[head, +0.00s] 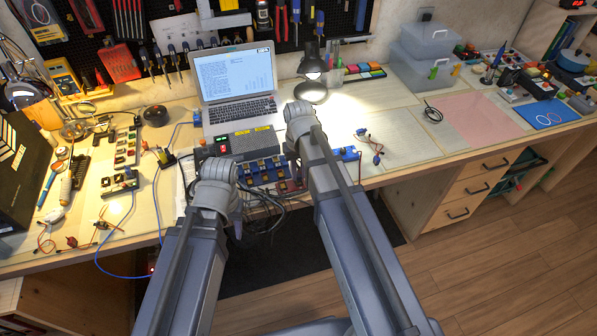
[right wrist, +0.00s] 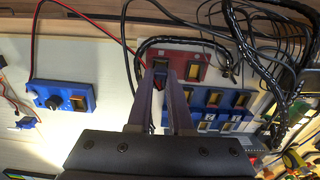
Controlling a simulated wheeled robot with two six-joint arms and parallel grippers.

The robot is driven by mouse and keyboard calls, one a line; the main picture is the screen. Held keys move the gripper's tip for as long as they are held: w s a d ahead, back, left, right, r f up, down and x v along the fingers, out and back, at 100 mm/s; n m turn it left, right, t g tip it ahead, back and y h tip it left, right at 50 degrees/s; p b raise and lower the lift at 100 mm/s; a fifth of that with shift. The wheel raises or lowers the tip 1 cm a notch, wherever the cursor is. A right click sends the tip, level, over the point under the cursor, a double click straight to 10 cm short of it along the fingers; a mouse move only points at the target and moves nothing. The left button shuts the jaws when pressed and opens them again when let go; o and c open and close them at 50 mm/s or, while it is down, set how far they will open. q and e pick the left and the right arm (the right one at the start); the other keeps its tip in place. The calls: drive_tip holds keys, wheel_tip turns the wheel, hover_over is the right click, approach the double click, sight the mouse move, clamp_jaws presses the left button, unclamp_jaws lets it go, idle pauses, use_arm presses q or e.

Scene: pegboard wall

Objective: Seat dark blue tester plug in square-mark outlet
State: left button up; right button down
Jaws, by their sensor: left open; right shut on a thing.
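My right gripper (right wrist: 161,80) is shut on a small dark plug (right wrist: 160,67) in the right wrist view. Its fingertips are over the red outlet panel (right wrist: 176,53). The fingers hide much of the plug, and I cannot tell whether it touches the panel. A yellowish outlet (right wrist: 194,72) lies just right of it. Blue outlet blocks (right wrist: 207,98) with white labels sit nearer the gripper; I cannot read a square mark. The blocks also show in the head view (head: 262,168). My left gripper (head: 238,232) is open and empty in front of the bench edge.
A blue box with a black knob (right wrist: 70,97) and a red wire lies left of the panel. Black braided cables (right wrist: 243,40) loop close on the right. A laptop (head: 238,84) and lamp (head: 312,68) stand behind. The pink mat (head: 480,120) is clear.

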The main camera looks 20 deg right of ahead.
sight(299, 174)
drive_tip(key=shift+f+b, duration=0.4)
drive_tip(key=shift+f, duration=0.05)
drive_tip(key=c, duration=0.8)
unclamp_jaws()
drive_tip(key=shift+o, duration=0.2)
drive_tip(key=shift+r, duration=0.15)
drive_tip(key=shift+r+p, duration=2.4)
drive_tip(key=shift+p, duration=0.15)
drive_tip(key=s+a+n+h, duration=0.1)
drive_tip(key=s+a+n, duration=0.2)
drive_tip(key=s+a, duration=0.7)
drive_tip(key=s, duration=0.4)
drive_tip(key=shift+s+a+r, duration=0.15)
drive_tip(key=shift+a+r, duration=0.1)
